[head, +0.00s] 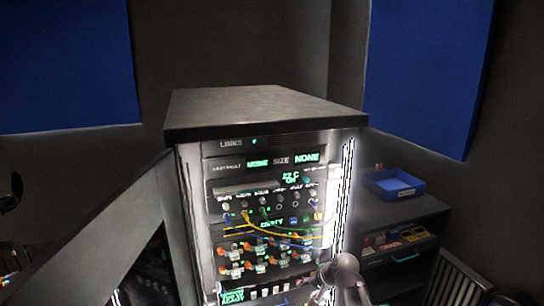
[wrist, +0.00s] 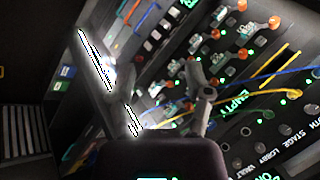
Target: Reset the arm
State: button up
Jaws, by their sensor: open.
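My gripper (wrist: 155,78) is in the wrist view with its two grey fingers spread apart, and nothing shows held between them. It is in front of the lit panel (wrist: 235,70), which looks tilted in that view. In the head view a grey part of my arm shows at the lower right of the panel (head: 265,165) and covers a little of it. The panel has green displays, a row of jacks, yellow and blue cables, and rows of orange-tipped switches. I cannot tell whether the fingers touch anything.
The panel sits in a dark cabinet (head: 262,106) with an open door (head: 95,240) on its left. A low shelf (head: 415,217) at right bears a blue tray (head: 392,184) and small boxes. Cables (wrist: 255,115) run close beside the right finger.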

jog(key=s+d+f+n+g+h, duration=0.1)
jog(key=s+d+n+g+h, duration=0.1)
jog(key=s, duration=0.4)
jog(key=s+d+f+n+g+h, duration=0.2)
jog(key=s+d+h, duration=0.1)
jog(key=s, duration=0.3)
jog(key=shift+s+d+f+n, duration=0.2)
jog(key=shift+d+n, duration=0.1)
jog(key=shift+d, duration=0.1)
jog(key=shift+w+a, duration=0.1)
dwell(1.0)
